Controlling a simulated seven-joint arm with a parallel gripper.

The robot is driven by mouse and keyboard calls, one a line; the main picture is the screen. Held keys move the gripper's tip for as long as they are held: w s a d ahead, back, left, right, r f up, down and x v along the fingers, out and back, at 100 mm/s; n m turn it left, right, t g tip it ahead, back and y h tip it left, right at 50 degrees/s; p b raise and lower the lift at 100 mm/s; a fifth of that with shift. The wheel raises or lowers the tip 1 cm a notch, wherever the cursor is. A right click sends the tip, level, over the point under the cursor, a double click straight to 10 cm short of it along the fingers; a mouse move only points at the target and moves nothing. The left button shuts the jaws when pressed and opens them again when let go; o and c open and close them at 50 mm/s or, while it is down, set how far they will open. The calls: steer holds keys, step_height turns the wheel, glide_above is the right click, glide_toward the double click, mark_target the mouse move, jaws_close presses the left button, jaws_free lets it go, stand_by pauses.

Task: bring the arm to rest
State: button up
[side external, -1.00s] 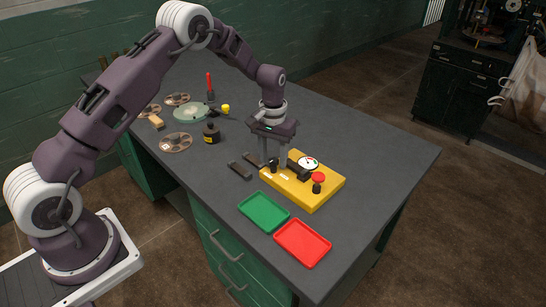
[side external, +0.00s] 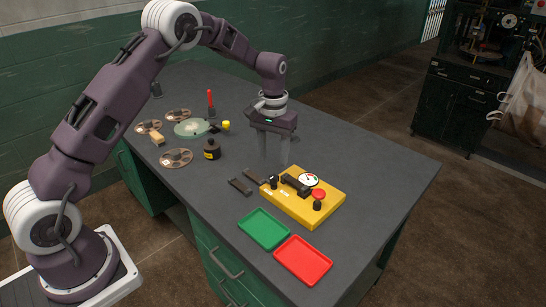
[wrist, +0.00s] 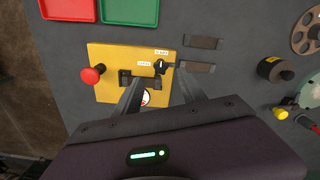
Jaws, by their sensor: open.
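My gripper (side external: 275,160) hangs above the grey workbench top (side external: 365,160), pointing down, behind the yellow fixture in the side view. Its two fingers are apart with nothing between them. In the wrist view my gripper (wrist: 160,90) has its fingers reaching toward the yellow fixture (wrist: 104,58). The yellow fixture (side external: 290,207) carries a black clamp, a dial gauge (side external: 308,180), a red button (side external: 319,194) and a black knob (wrist: 161,66). The fingers look clear of the fixture in the side view.
A green tray (side external: 264,229) and a red tray (side external: 303,260) lie at the bench's near edge. Dark flat bars (side external: 240,186) lie left of the fixture. The bench's right side is clear.

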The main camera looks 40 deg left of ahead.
steer(key=s+d+r+m+t, duration=0.1)
steer(key=s+d+r+t, duration=0.15)
steer(key=s+r, duration=0.65)
steer(key=s+d+r+m+t, duration=0.1)
steer(key=s+d+r, duration=0.2)
steer(key=s+r, duration=0.55)
steer(key=s+d+r+m+t, duration=0.1)
steer(key=s+d+r+t, duration=0.1)
steer(key=s, duration=1.5)
steer(key=shift+m, duration=0.4)
